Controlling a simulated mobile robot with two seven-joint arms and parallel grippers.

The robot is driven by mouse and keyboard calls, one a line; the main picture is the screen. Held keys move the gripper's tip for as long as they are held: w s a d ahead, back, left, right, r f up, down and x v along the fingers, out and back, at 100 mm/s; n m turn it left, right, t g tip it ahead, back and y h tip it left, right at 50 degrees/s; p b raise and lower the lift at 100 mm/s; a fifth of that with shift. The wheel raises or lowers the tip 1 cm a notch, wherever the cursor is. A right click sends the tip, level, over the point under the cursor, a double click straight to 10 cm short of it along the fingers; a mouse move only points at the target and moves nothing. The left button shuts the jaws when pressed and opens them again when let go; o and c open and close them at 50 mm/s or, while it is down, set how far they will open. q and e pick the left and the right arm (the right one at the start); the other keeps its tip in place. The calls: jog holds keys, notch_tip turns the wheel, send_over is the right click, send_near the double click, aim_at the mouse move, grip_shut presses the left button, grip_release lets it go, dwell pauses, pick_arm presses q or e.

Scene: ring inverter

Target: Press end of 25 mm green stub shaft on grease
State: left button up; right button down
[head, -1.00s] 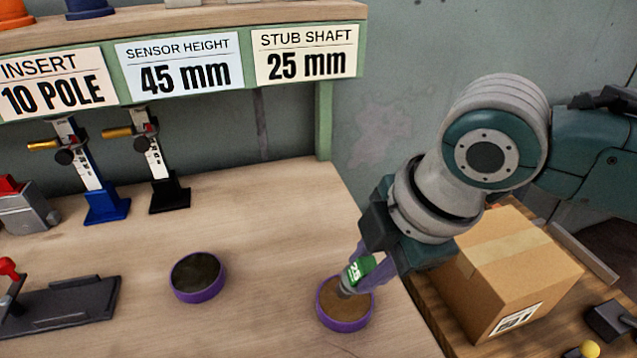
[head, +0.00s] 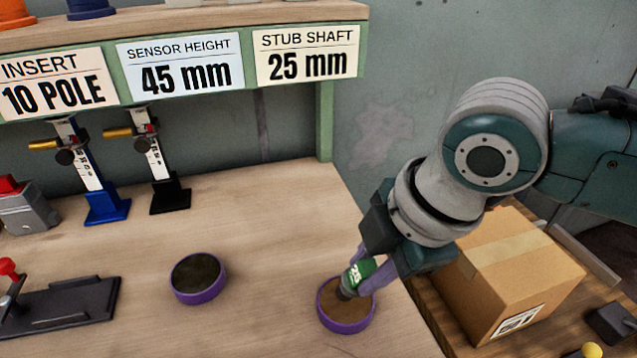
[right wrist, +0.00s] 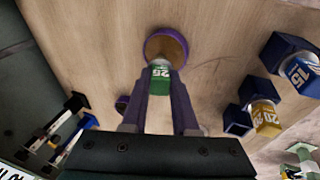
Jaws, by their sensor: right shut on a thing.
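The green stub shaft (head: 357,272) marked 25 is held between the fingers of my right gripper (head: 368,270), tilted with its grey end down. The grey end is at the brown grease in a round purple-rimmed dish (head: 345,325); whether it touches the grease is hard to tell. In the right wrist view the green shaft (right wrist: 160,78) sits between the two purple fingers (right wrist: 160,85), with its end over the near side of the dish (right wrist: 166,46). My left gripper is not in view.
A second purple dish (head: 198,294) with dark contents stands to the left. Blue and black height gauges (head: 150,160) stand behind. A black fixture (head: 65,305) with a red knob is at left. A cardboard box (head: 515,275) is at right. Blue holders (right wrist: 285,50) show in the wrist view.

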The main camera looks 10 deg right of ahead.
jog(key=shift+f, duration=0.4)
dwell(1.1)
jog(key=shift+f, duration=0.15)
dwell(0.5)
notch_tip(320, 180, up, 6)
jog(key=p, duration=0.6)
jog(key=shift+f, duration=0.15)
jog(key=shift+r+p, duration=0.8)
jog(key=shift+p, duration=0.2)
